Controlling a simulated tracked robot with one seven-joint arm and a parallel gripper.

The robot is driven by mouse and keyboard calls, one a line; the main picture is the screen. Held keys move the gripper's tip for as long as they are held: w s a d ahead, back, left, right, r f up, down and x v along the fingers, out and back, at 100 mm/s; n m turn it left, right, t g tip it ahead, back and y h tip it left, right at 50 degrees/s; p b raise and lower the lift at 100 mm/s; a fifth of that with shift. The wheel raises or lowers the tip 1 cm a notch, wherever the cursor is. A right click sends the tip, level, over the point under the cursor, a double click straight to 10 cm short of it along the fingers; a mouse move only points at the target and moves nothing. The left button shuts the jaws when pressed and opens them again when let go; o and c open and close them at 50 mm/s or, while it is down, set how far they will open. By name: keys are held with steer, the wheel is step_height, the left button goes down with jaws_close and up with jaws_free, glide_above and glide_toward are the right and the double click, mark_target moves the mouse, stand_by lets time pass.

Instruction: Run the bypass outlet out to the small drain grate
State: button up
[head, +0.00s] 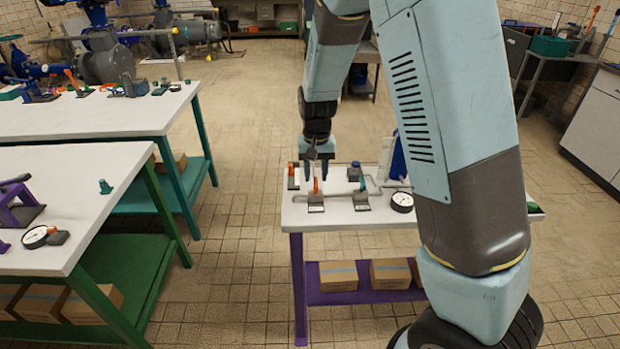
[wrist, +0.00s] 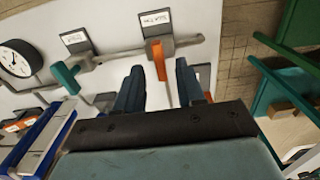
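My gripper (head: 318,172) reaches down over the white bench (head: 340,219) with purple legs. In the wrist view its two dark blue fingers (wrist: 160,76) are apart. An orange lever (wrist: 161,58) on a grey labelled block lies between the fingertips in that view; I cannot tell whether they touch it. The lever also shows in the head view (head: 316,185). A grey pipe (wrist: 112,55) runs from this block to a teal-handled valve (wrist: 66,77) and towards a round gauge (wrist: 17,58). The labels are too small to read. I cannot make out which part is the bypass outlet or the small drain grate.
Another orange lever (head: 291,170) stands at the bench's left edge. A blue upright object (head: 397,158) stands behind the gauge (head: 402,202). Cardboard boxes (head: 338,276) sit on the lower shelf. Two other benches (head: 75,180) stand at left, with clear tiled floor between.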

steer(key=shift+f, duration=1)
steer(key=shift+c, duration=0.4)
jaws_close()
